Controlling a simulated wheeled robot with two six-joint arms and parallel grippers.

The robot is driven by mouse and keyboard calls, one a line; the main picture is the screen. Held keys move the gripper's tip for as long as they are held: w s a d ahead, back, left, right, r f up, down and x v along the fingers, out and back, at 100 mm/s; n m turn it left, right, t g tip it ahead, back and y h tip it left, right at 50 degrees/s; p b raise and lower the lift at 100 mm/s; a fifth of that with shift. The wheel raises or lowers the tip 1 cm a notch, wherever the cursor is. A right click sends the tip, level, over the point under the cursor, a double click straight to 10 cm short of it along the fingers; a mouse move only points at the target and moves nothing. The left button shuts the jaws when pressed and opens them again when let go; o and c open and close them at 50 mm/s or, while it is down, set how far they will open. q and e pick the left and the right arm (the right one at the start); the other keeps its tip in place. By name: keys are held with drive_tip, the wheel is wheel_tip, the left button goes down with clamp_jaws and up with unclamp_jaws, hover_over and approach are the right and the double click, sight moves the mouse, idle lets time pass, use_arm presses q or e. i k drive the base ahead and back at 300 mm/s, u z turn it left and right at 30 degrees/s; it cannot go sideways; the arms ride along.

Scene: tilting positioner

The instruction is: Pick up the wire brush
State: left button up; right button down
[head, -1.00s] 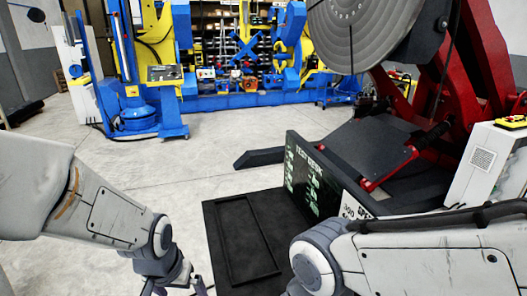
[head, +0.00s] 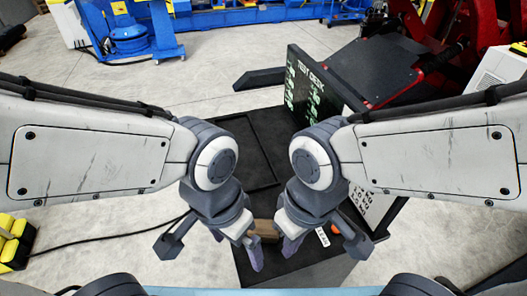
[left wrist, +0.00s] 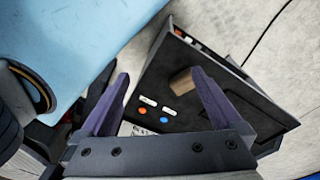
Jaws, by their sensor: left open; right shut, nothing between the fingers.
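A small brown block, which may be the wire brush (head: 265,231), lies on the dark desk top between my two grippers in the head view. Only part of it shows there, and no bristles can be made out. In the left wrist view the brown block (left wrist: 181,82) shows between the spread purple fingers, nearer the right one, on the dark panel. My left gripper (head: 240,248) is open and empty, just left of the block. My right gripper (head: 300,245) is shut and empty, just right of it, with its fingertips partly hidden.
The dark desk (head: 265,128) has a raised green-lettered panel (head: 302,85) at its back right. The block's panel carries white labels, a red button (left wrist: 168,112) and a blue button (left wrist: 136,121). The red positioner stands beyond at right. Open floor (head: 150,95) lies left.

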sight(264, 229)
drive_tip(key=z, duration=0.05)
drive_tip(key=k, duration=0.4)
drive_tip(key=z, duration=1)
